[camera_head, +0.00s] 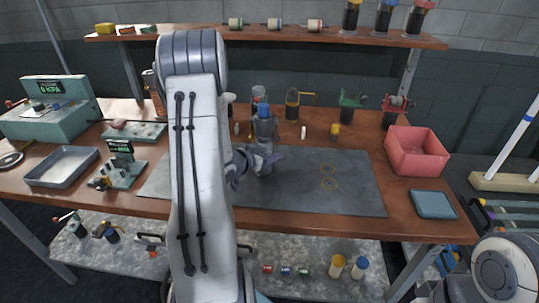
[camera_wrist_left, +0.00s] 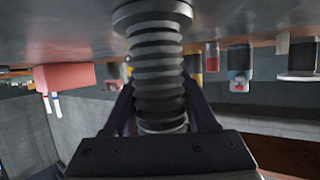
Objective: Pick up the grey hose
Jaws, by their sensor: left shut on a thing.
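The grey hose (camera_wrist_left: 157,68) is a ribbed, corrugated piece with a wide round flange, seen close up in the wrist view. My left gripper (camera_wrist_left: 162,108) is shut on it, with one dark finger on each side of the ribs. In the head view, my left gripper (camera_head: 258,162) is over the grey mat near the middle of the table. I cannot tell whether the flange touches the table. My right gripper is out of view.
A red bin (camera_head: 416,152) and a blue pad (camera_head: 433,205) are on the table's right side. A grey tray (camera_head: 62,167) and a teal gauge box (camera_head: 50,118) are on the left. Several fittings stand along the back. The right part of the mat (camera_head: 350,195) is clear.

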